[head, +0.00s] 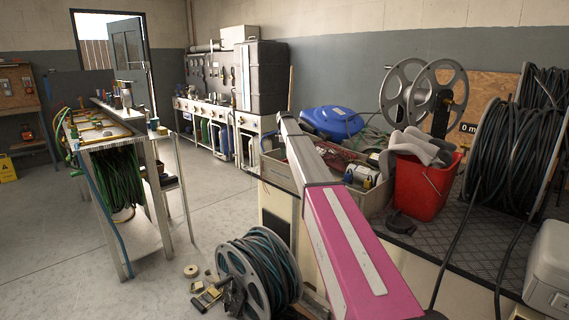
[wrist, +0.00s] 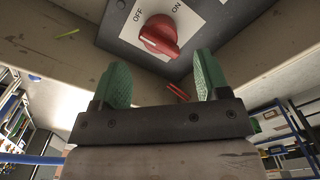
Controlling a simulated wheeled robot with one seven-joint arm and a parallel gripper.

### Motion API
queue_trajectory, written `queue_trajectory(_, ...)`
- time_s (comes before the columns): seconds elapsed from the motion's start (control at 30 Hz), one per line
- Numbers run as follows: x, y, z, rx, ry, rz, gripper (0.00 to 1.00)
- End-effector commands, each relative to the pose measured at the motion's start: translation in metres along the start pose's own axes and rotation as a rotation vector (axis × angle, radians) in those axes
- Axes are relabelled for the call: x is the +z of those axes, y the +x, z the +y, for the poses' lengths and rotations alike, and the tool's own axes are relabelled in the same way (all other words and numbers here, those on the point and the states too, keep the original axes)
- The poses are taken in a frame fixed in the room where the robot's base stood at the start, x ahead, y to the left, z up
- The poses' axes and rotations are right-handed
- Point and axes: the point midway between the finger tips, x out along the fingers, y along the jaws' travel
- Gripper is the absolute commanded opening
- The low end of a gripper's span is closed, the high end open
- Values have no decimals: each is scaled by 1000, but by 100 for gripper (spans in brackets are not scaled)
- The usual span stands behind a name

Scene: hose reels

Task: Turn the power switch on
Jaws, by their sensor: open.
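The power switch is a red rotary knob (wrist: 160,36) on a white plate marked OFF and ON, fixed to a grey box (wrist: 122,32), at the top middle of the wrist view. The knob's raised grip slants across the plate; I cannot tell for sure which mark it points at. My gripper (wrist: 167,80) is open with its two green pads apart and nothing between them. The knob lies beyond the fingertips, roughly between them in the picture, and appears apart from them. In the head view neither the switch nor my gripper can be made out.
A workbench (head: 405,232) on the right holds a red bucket (head: 425,185), an open bin and black hose coils (head: 500,150). A hose reel (head: 258,270) stands on the floor before it. A narrow table (head: 100,135) with green hose stands left.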

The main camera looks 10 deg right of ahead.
Motion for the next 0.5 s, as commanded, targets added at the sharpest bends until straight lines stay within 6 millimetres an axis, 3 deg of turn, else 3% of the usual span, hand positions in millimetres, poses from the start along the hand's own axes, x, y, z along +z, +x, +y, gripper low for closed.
queue_trajectory(0.1,0,24,-1,-2,0,0,69)
queue_trajectory(0.3,0,53,0,-1,0,0,69)
queue_trajectory(0.5,0,60,0,0,0,0,69)
